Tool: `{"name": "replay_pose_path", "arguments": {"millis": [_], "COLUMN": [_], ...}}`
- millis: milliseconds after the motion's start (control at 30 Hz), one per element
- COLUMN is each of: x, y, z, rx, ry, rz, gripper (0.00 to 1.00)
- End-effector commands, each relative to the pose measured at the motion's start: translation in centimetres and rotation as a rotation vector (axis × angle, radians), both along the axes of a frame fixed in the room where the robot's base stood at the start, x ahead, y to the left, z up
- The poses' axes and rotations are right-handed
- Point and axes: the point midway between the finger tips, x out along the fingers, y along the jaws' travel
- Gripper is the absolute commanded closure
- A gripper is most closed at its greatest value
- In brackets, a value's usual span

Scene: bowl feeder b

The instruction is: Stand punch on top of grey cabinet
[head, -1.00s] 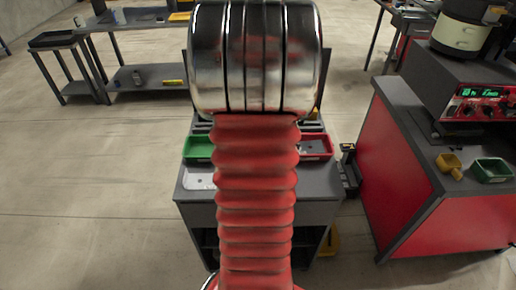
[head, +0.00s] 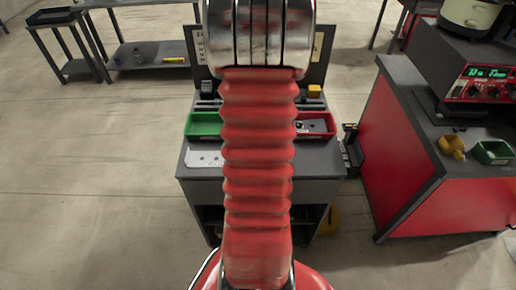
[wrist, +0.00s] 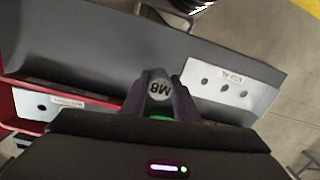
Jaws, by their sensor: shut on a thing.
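In the wrist view my gripper (wrist: 158,98) is shut on a pale round-ended piece marked "M8" (wrist: 158,88), which I take to be the punch. Its marked end faces the camera; the rest of it is hidden. The grey cabinet (head: 318,172) stands straight ahead in the head view, with a grey top and an open lower shelf. Its top (wrist: 120,48) lies beneath my gripper in the wrist view. I cannot tell the height between them. In the head view my red-sleeved arm hides the middle of the cabinet, and my gripper is out of sight.
A green bin (head: 203,125) and a red bin (head: 328,126) stand on the cabinet top. A white plate with holes (head: 203,159) lies at its front left. It also shows in the wrist view (wrist: 228,86). A red bench (head: 400,155) stands at the right with a machine on it.

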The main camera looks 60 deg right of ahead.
Motion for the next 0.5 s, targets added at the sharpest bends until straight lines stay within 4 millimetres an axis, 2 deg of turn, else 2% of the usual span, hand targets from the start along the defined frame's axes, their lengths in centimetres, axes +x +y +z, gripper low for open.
{"name": "replay_pose_path", "arguments": {"millis": [100, 200, 500], "x": [0.0, 0.0, 0.0], "y": [0.0, 0.0, 0.0], "z": [-1.6, -2.4, -2.5], "rx": [0.002, 0.001, -0.001], "ry": [0.0, 0.001, -0.001], "rz": [0.0, 0.0, 0.0], "gripper": [1.0, 1.0, 1.0]}}
